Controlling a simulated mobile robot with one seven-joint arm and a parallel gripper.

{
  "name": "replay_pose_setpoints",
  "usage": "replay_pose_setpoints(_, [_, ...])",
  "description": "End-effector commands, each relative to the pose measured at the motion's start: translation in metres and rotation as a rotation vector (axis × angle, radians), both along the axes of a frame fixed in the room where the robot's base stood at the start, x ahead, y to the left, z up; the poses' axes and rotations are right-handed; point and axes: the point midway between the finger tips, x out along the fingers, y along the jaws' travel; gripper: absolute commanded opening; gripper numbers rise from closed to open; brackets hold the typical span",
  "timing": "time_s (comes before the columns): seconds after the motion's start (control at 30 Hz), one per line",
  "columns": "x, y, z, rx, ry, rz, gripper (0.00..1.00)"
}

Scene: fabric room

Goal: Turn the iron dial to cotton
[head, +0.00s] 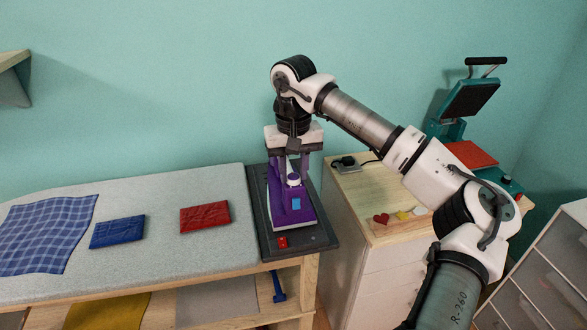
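The iron (290,214) is purple with a pale soleplate edge and a light blue patch near its front. It rests on a dark board at the right end of the ironing surface. A small white round dial (293,180) sits on top of it. My gripper (293,175) points straight down over the iron. Its two fingers look spread apart, one to each side above the dial. I cannot tell whether they touch the iron. The dial's markings are too small to read, and the iron's rear is hidden behind my gripper.
The dark board (318,238) bears a red button (282,242). Left on the grey ironing surface (160,190) lie a red cloth (205,217), a blue cloth (117,232) and a checked cloth (45,235). Right stands a wooden-topped cabinet (350,192) with a heat press (470,100). The wall is close behind.

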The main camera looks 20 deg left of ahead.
Motion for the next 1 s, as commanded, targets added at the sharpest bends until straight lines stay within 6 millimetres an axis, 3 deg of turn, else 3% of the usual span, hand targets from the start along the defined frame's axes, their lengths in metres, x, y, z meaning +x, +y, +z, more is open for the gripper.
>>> replay_pose_setpoints(0.13, [0.0,0.0002,0.0002,0.0,0.0,0.0,0.07])
replay_pose_setpoints(0.47, [0.0004,0.0,-0.0002,0.0,-0.001,-0.055,0.07])
replay_pose_setpoints(1.0, [0.0008,0.0001,-0.0007,0.001,-0.003,-0.491,0.07])
